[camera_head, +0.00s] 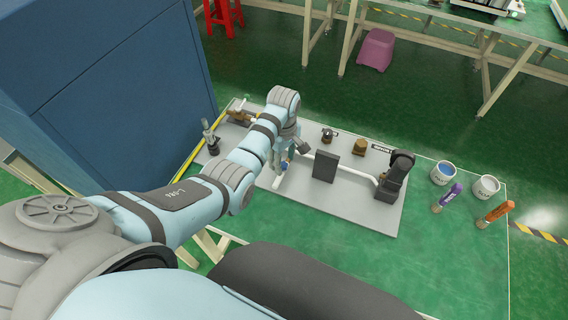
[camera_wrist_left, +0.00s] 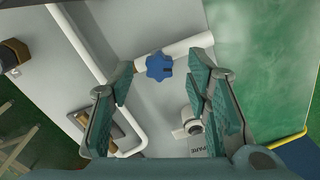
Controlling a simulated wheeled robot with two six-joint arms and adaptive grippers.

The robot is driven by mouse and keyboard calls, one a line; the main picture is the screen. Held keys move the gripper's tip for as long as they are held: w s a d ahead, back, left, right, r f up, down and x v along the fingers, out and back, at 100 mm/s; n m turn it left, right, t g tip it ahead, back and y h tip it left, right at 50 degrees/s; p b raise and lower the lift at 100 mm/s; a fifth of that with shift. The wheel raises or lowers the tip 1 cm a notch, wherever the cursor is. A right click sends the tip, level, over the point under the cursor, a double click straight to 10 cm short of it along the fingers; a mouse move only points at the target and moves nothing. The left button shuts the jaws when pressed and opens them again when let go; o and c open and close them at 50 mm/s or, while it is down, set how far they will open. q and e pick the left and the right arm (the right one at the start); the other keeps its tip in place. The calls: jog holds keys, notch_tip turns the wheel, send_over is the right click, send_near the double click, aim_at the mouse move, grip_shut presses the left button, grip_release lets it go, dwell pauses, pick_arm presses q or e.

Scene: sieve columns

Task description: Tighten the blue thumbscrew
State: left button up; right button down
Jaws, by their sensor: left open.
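The blue thumbscrew (camera_wrist_left: 159,66) is a lobed knob on a white pipe in the left wrist view. A small blue part of it (camera_head: 284,165) shows below the gripper in the head view. My left gripper (camera_wrist_left: 163,78) is open, with one teal finger to each side of the thumbscrew in the wrist view. The fingers look apart from it, and the distance along the view is hard to tell. In the head view the left gripper (camera_head: 284,152) is over the grey board (camera_head: 340,199), partly hidden by its own arm. My right gripper is not in view.
The board also bears a dark upright plate (camera_head: 325,167), a black fitting (camera_head: 396,177) and small brown fittings (camera_head: 360,147). A tall blue cabinet (camera_head: 110,90) borders the left.

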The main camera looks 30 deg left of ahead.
pick_arm(q)
jog(key=shift+w+f, duration=0.15)
jog(key=shift+f, duration=0.8)
jog(key=shift+s+r, duration=0.15)
jog(key=shift+s, duration=0.05)
jog(key=shift+c, duration=0.7)
grip_shut()
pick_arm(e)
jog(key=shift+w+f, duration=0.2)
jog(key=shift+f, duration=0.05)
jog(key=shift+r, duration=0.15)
